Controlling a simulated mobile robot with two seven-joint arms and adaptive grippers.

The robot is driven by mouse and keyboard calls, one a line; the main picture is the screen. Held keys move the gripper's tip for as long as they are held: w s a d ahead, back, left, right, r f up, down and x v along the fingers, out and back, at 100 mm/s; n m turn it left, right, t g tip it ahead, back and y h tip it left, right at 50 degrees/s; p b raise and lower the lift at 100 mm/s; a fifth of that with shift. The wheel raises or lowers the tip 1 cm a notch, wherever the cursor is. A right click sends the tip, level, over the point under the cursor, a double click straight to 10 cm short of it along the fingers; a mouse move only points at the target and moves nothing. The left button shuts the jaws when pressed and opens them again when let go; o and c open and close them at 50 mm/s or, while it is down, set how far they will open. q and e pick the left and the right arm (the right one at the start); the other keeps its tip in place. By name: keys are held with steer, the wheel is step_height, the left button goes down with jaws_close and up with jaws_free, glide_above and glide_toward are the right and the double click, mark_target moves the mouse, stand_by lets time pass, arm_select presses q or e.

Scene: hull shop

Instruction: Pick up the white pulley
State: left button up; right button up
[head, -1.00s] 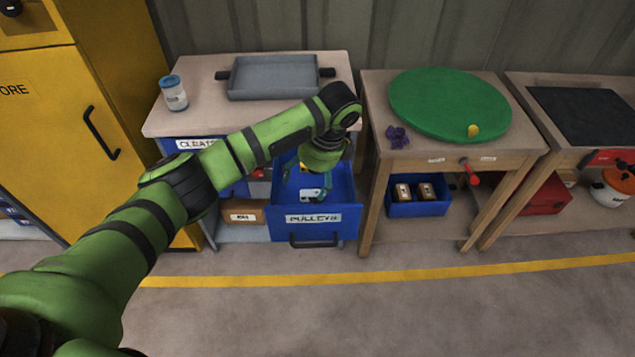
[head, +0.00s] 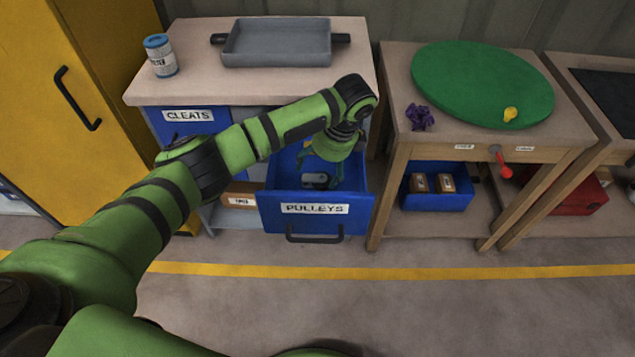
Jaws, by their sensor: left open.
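The blue drawer labelled PULLEYS (head: 270,213) is pulled open. A small pale grey-white piece (head: 314,181) lies inside it, partly covered by my gripper; it looks like the white pulley, but it is too small to be sure. My left gripper (head: 321,172) points down into the drawer, its fingers open and spread just above or beside that piece. I cannot tell whether they touch it. The arm hides the back of the drawer. My right gripper is not in view.
A grey tray (head: 277,46) and a blue-lidded jar (head: 160,55) stand on the worktop (head: 200,86) above. On the table at right are a green disc (head: 480,82), a purple piece (head: 419,117) and a yellow knob-like piece (head: 510,114). The floor in front is clear.

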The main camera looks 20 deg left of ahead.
mark_target(316, 179)
arm_select(q)
steer(key=x, duration=0.5)
steer(key=shift+w+d+b, duration=0.1)
steer(key=shift+d+b, duration=0.05)
steer(key=shift+b, duration=0.25)
steer(key=c, duration=1.2)
